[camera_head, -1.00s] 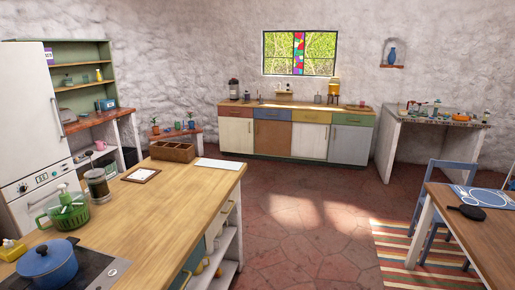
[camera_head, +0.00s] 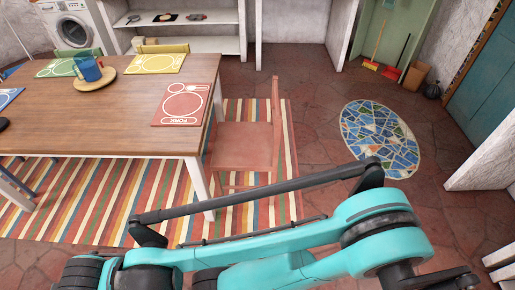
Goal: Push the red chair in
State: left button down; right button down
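The red chair (camera_head: 245,146) stands upright at the right end of the wooden table (camera_head: 120,100). Its seat faces the table and its tall back (camera_head: 276,100) is on the side away from the table. Most of the seat shows outside the table's right edge. Whether its front edge reaches under the tabletop I cannot tell. My teal arm crosses the lower part of the view, in front of the chair's lower legs. No fingertips of my left or right gripper show.
A striped rug (camera_head: 90,200) lies under the table and chair. A blue mosaic mat (camera_head: 380,140) lies on open floor to the right. Place mats, including a red one (camera_head: 187,103), and a blue cup (camera_head: 88,68) are on the table. A broom (camera_head: 376,45) stands farther back.

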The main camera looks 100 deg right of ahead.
aim_at(239, 146)
jog(key=z, duration=3.2)
jog(key=i+l, duration=0.2)
jog(key=l, duration=0.2)
jog(key=i+l, duration=0.2)
jog(key=l, duration=0.15)
jog(key=i+l, duration=0.2)
jog(key=l, duration=0.2)
jog(key=i+l, duration=0.2)
jog(key=l, duration=0.2)
jog(key=i+l+u, duration=0.1)
jog(key=l, duration=0.25)
jog(key=i+l, duration=0.5)
jog(key=l, duration=0.3)
jog(key=i+l, duration=0.2)
jog(key=l, duration=0.2)
